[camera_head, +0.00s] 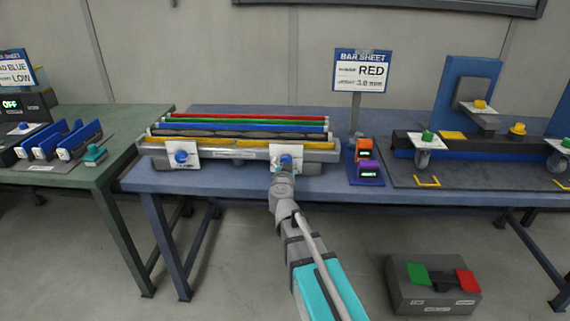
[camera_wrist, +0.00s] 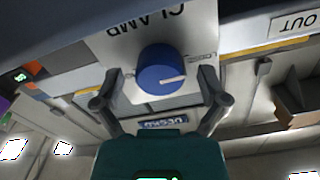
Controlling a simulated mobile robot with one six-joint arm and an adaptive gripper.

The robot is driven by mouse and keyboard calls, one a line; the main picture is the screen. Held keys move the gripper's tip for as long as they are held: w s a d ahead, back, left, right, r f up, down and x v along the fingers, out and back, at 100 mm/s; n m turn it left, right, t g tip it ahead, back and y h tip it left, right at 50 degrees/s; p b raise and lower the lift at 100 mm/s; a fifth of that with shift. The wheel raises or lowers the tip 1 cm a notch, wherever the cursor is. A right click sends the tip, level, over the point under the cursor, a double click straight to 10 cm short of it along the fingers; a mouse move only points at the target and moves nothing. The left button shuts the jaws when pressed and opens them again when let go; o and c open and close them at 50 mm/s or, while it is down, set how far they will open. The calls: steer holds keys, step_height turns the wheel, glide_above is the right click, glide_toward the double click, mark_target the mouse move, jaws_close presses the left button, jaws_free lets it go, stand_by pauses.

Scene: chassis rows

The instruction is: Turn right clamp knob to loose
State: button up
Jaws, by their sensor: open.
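The right clamp knob (camera_head: 286,161) is a round blue knob on a white plate on the front of the bar rack (camera_head: 230,154). In the wrist view the knob (camera_wrist: 160,66) shows large, with a white pointer line toward the picture's right. Its plate (camera_wrist: 120,45) reads CLAMP upside down. A small label (camera_wrist: 163,124) below the knob is hard to read. My gripper (camera_head: 284,173) is at the right plate. In the wrist view its two fingers are spread, one on each side of the knob, with gaps visible. Contact with the plate cannot be told.
A matching left knob (camera_head: 181,157) sits on the rack's other plate. Coloured bars (camera_head: 245,122) lie behind. A purple and orange device (camera_head: 366,160) stands to the right, beside a RED sign (camera_head: 361,72). A pedal box (camera_head: 433,283) is on the floor.

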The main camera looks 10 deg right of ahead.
steer(key=v, duration=0.7)
steer(key=shift+s, duration=0.2)
steer(key=shift+a, duration=0.15)
steer(key=a+f+n+g+y, duration=0.2)
steer(key=a+n+y, duration=0.55)
steer(key=y, duration=0.25)
steer(key=s+a+f+n+g, duration=0.1)
steer(key=s+f+n+g, duration=0.1)
steer(key=s+f+g, duration=0.5)
steer(key=s+d+f+m+g+h, duration=0.45)
steer(key=s+d+f+g, duration=0.4)
steer(key=s+d, duration=0.3)
step_height(320, 180, up, 22)
steer(key=n+p, duration=0.1)
steer(key=p, duration=2.2)
steer(key=shift+s+a+h, duration=0.25)
steer(key=shift+s+h, duration=0.15)
steer(key=shift+h, duration=0.05)
